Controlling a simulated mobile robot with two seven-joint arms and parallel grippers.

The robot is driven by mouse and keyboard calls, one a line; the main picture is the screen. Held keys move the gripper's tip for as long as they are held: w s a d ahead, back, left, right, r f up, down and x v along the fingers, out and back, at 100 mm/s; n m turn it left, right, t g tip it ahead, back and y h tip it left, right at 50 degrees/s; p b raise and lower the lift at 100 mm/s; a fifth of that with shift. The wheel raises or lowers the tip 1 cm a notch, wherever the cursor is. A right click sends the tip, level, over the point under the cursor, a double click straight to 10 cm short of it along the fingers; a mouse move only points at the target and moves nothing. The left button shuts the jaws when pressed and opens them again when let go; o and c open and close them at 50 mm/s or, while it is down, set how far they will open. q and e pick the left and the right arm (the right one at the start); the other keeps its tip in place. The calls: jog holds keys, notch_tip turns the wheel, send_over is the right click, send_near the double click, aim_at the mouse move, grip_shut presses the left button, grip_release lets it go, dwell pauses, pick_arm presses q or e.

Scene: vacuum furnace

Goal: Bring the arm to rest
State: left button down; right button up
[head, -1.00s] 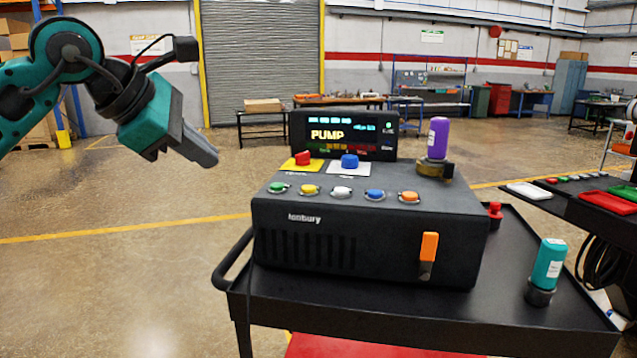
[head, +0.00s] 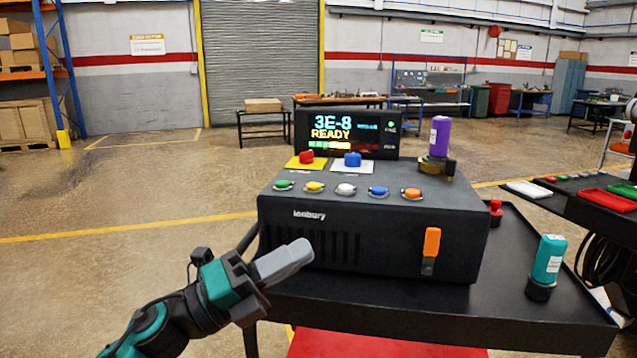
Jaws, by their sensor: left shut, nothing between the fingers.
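My left gripper (head: 284,262) is shut and empty. It is low in the head view, in front of the lower left of the black furnace control box (head: 375,245), and hides part of the cart's left edge and handle. I cannot tell if it touches anything. The box's display (head: 347,133) reads "3E-8" and "READY". A row of coloured buttons runs along the top front, with a red knob (head: 306,157) and a blue knob (head: 352,159) behind. An orange lever (head: 431,243) is on the front face. My right gripper is not in view.
The box stands on a black cart (head: 540,318). A purple-topped cylinder (head: 439,137) stands on the box. A teal bottle (head: 548,262) and a small red item (head: 495,208) are at the cart's right. The floor at left is clear.

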pick_arm(q)
jog(key=s+a+f+n+t+y, duration=0.1)
jog(key=a+f+n+t+y, duration=0.2)
jog(key=f+n+y, duration=0.35)
jog(key=s+a+f+n+t+y, duration=0.1)
jog(key=a+f+n+t+y, duration=0.2)
jog(key=f+n, duration=0.55)
jog(key=s+a+f+n+t+y, duration=0.1)
jog(key=a+f+n+t+y, duration=0.25)
jog(key=f+n, duration=0.45)
jog(key=s+a+f+n+g+y, duration=0.2)
jog(key=s+f+n+g, duration=0.1)
jog(key=s+f+n, duration=0.2)
jog(key=s+a+f+n+g+y, duration=0.2)
jog(key=s+f+n+g+y, duration=0.1)
jog(key=s+f, duration=0.5)
jog(key=shift+s+a+f+n+g, duration=0.35)
jog(key=shift+f+n+g, duration=0.25)
jog(key=shift+n, duration=0.6)
